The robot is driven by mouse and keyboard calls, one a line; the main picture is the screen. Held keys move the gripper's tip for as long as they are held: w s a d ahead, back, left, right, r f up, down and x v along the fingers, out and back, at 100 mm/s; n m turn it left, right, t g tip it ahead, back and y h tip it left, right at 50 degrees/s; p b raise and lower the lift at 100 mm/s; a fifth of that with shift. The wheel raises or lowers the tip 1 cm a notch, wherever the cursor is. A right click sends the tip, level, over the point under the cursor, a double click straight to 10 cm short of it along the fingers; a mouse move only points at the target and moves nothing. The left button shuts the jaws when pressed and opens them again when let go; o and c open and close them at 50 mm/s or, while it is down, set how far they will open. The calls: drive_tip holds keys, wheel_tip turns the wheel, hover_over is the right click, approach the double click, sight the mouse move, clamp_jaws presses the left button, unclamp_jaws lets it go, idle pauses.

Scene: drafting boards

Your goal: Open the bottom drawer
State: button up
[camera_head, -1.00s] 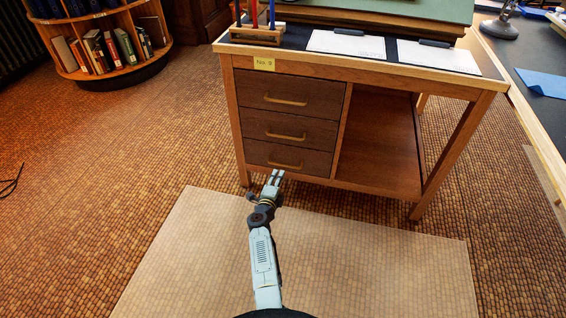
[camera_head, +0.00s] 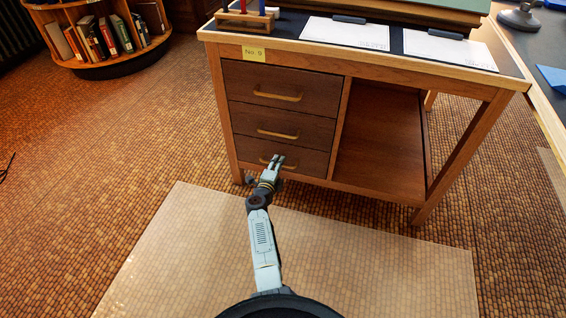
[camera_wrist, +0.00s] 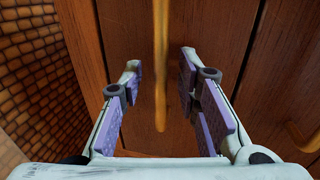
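The desk's bottom drawer (camera_head: 308,162) is shut, flush with the drawers above it. Its brass handle (camera_head: 264,161) is partly hidden by my gripper in the head view. My gripper (camera_head: 278,159) is in front of this drawer. In the wrist view the handle (camera_wrist: 160,70) runs down the picture between the two fingers of my gripper (camera_wrist: 159,75). The fingers are open, with a gap to the handle on each side. The drawer front (camera_wrist: 215,30) lies behind them.
The middle drawer (camera_head: 310,128) and top drawer (camera_head: 312,97) above are shut. An open wooden bay (camera_head: 380,140) is to the right of the drawers. A pale translucent floor mat (camera_head: 350,265) lies in front of the desk. A round bookshelf (camera_head: 100,62) stands at the back left.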

drive_tip(key=shift+w, duration=0.25)
clamp_jaws()
idle(0.3)
idle(0.4)
